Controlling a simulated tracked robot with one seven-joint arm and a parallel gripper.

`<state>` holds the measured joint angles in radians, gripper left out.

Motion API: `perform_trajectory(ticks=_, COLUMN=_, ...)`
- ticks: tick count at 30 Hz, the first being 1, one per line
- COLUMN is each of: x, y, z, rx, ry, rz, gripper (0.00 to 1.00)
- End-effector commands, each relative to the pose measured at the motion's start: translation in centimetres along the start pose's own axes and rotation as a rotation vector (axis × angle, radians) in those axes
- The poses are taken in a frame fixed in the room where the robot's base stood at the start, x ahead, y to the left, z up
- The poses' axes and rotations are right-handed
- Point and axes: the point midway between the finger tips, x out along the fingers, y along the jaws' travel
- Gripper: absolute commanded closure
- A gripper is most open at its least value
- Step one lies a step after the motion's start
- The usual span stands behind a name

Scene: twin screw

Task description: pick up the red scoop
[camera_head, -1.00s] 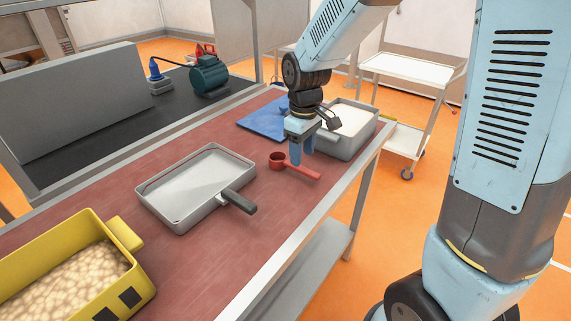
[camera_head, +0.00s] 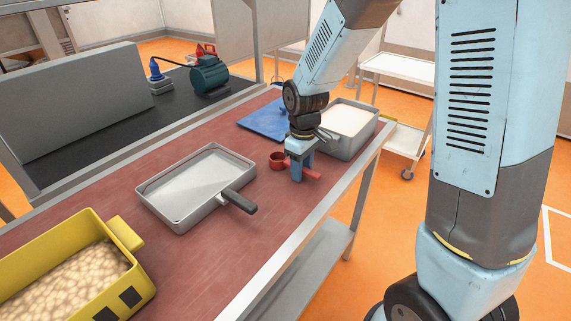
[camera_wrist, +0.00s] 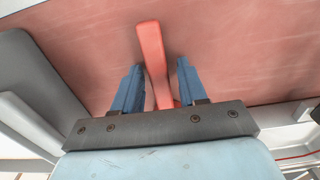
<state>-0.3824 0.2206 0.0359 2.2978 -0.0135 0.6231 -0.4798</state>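The red scoop (camera_head: 278,159) lies on the reddish table, its cup to the left and its handle pointing right toward the table's front edge. My gripper (camera_head: 298,176) is down at the scoop's handle, just right of the cup. In the wrist view, the scoop's red handle (camera_wrist: 152,58) runs between my two blue fingers. My gripper (camera_wrist: 156,85) is open there, with a gap on both sides of the handle. The scoop's cup is hidden in the wrist view.
A grey bin of white material (camera_head: 352,120) stands close behind my gripper on the right. A metal pan (camera_head: 165,205) with a dark handle lies to the left. A yellow container (camera_head: 70,232) stands at front left. A blue mat (camera_head: 262,122) lies behind.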

Motion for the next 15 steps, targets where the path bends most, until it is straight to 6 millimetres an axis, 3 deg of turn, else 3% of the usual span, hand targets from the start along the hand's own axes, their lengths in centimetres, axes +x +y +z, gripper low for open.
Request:
perform_trajectory(ticks=2, x=-0.01, y=0.01, z=0.00, rx=0.000, ry=0.000, rz=0.000, gripper=0.66)
perform_trajectory(ticks=12, x=-0.02, y=0.02, z=0.02, rx=0.001, ry=0.000, rz=0.000, gripper=0.99)
perform_trajectory(ticks=15, x=-0.02, y=0.02, z=0.02, rx=0.001, ry=0.000, rz=0.000, gripper=1.00)
